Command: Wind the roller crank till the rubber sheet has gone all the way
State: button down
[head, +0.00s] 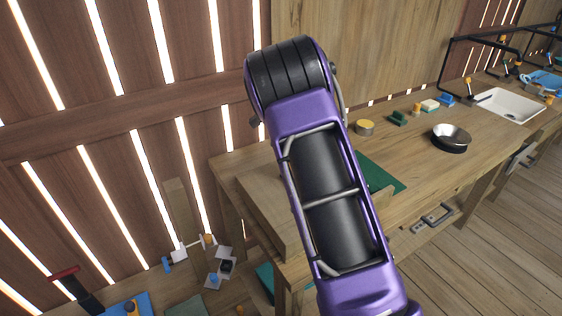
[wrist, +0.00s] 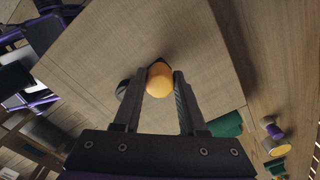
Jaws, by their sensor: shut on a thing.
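In the wrist view, my gripper (wrist: 160,84) is shut on a round orange knob (wrist: 160,80), which looks like the handle of the roller crank. A dark round part (wrist: 122,90) shows just left of the fingers; I cannot tell how it joins the knob. Behind the knob is a plain wooden face (wrist: 130,35). In the head view, a flat dark green sheet (head: 384,175), perhaps the rubber sheet, lies on the bench, sticking out to the right of my arm. A green piece (wrist: 226,125) shows in the wrist view. My arm hides the gripper, crank and rollers in the head view.
A wooden block (head: 262,205) sits on the bench left of my arm. A slatted wall (head: 110,120) stands behind.

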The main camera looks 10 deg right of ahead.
jog(key=d+m, duration=0.2)
jog(key=m, duration=0.1)
jog(key=shift+w, duration=0.4)
jog(key=d+m, duration=0.2)
jog(key=m, duration=0.1)
jog(key=shift+d+m, duration=0.1)
jog(key=shift+m, duration=0.2)
jog(key=d+m, duration=0.2)
jog(key=m, duration=0.1)
jog(key=shift+s, duration=0.25)
jog(key=shift+s+d+m, duration=0.25)
jog(key=shift+d+m, duration=0.15)
jog(key=shift+m, duration=0.45)
jog(key=shift+s+d+m, duration=0.25)
jog(key=shift+d+m, duration=0.15)
jog(key=shift+m, duration=0.45)
jog(key=shift+c, duration=2.3)
grip_release()
